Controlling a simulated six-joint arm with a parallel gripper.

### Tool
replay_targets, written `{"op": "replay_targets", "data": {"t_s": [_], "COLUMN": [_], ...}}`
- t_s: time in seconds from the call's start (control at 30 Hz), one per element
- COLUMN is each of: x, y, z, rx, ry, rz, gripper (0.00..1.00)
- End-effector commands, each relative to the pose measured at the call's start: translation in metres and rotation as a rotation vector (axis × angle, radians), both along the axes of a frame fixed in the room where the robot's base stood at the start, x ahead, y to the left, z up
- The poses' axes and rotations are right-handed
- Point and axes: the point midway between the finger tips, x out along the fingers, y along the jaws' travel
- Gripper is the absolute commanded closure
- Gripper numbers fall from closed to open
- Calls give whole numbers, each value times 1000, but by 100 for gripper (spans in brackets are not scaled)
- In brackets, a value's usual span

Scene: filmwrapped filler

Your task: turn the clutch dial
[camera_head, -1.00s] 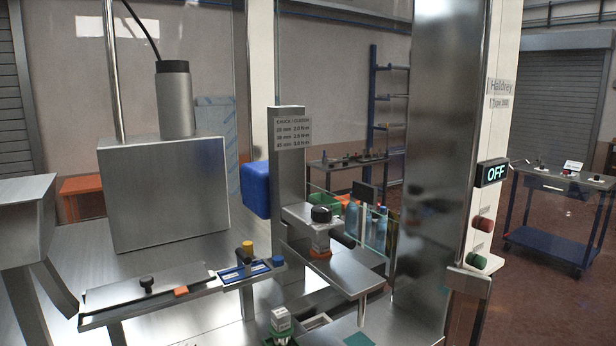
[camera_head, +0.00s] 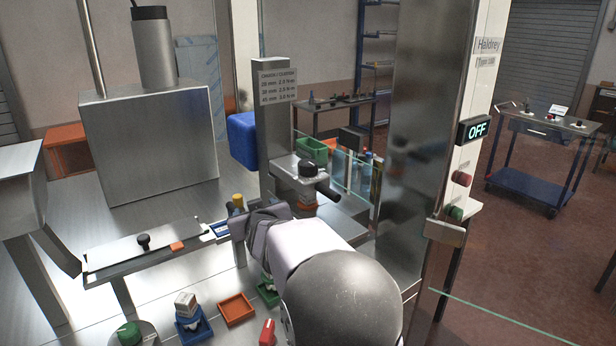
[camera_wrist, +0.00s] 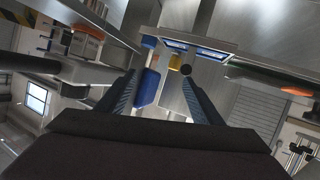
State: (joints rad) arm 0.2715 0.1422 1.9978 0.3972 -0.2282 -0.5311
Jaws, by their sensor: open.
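My gripper (camera_head: 238,222) is left of and lower than the chuck head, partly hidden by my wrist. In the wrist view my gripper (camera_wrist: 160,78) is open and empty, with a yellow knob (camera_wrist: 175,63) and a black ball (camera_wrist: 186,70) showing beyond its fingers.
A rail plate with a black knob (camera_head: 143,241) lies left of my gripper. A glass panel (camera_head: 342,175) and a steel column (camera_head: 420,130) stand right. The display reads OFF (camera_head: 477,130).

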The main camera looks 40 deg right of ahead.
Motion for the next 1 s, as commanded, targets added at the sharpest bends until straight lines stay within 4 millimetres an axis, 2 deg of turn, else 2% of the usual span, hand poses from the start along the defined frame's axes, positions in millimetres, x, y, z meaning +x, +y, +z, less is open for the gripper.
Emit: {"op": "replay_targets", "data": {"t_s": [0.03, 0.1, 0.2, 0.3, 0.4, 0.67, 1.0], "x": [8, 12, 6, -10, -23, -29, -9], "y": [-16, -37, -68, -96, -113, -122, -142], "z": [8, 30, 53, 63, 64, 63, 64], "rx": [-46, -108, -154, -122, -78, -47, -47], "ry": [-83, -177, -280, -346, -380, -398, -396], "rz": [-45, -113, -225, -339, -410, -449, -449], "gripper": [40, 40, 40, 40, 40, 40, 40]}}
